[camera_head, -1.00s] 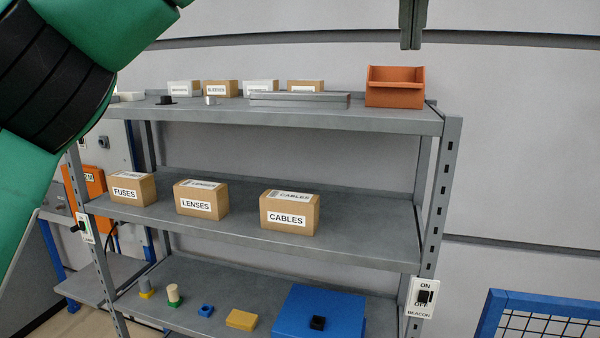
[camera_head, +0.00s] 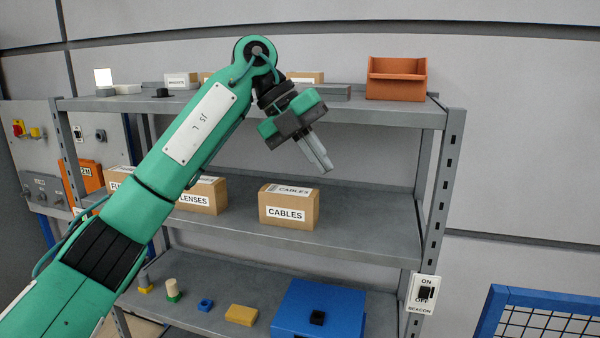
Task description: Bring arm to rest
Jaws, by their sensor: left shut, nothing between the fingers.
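My left arm, green, comes in from the lower left and reaches up in front of the shelf unit. My left gripper (camera_head: 323,168) points down and to the right, its two grey fingers together with nothing between them. It appears above and in front of the CABLES box (camera_head: 290,208) on the middle shelf, apart from it. My right gripper is not in view. The arm hides part of the LENSES box (camera_head: 207,195), the FUSES box and some top-shelf boxes.
The grey shelf unit (camera_head: 382,224) fills the middle. An orange bin (camera_head: 396,80) stands on its top shelf. A blue box (camera_head: 318,312) and small coloured parts are on the lower shelf. A BEACON switch (camera_head: 423,294) is on the right post. A blue mesh frame (camera_head: 540,300) stands lower right.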

